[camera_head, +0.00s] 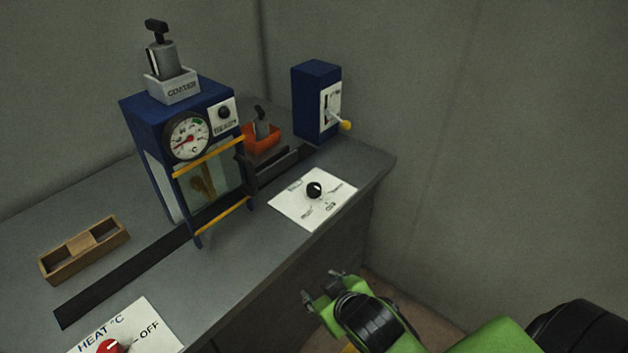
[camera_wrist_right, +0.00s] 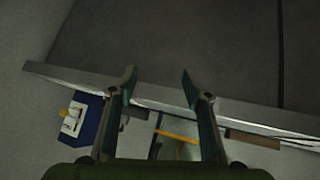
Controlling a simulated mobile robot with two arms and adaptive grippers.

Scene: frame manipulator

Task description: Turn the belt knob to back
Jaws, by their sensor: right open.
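The belt knob (camera_head: 315,190) is a small black knob on a white labelled plate (camera_head: 291,206) at the right end of the grey bench. The plate's lettering is too small to read. My right gripper (camera_head: 322,290) is in front of the bench edge, below and apart from the plate. Its two fingers stand apart with nothing between them, as the right wrist view (camera_wrist_right: 160,85) also shows. The knob cannot be made out in the right wrist view. My left gripper is not in view.
A blue machine with a gauge (camera_head: 186,135) stands over a dark belt strip (camera_head: 120,277). A blue box with a yellow-tipped lever (camera_head: 345,125) stands behind the plate. A red heat knob (camera_head: 111,346) and a wooden tray (camera_head: 84,264) are at left. The bench edge lies near my gripper.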

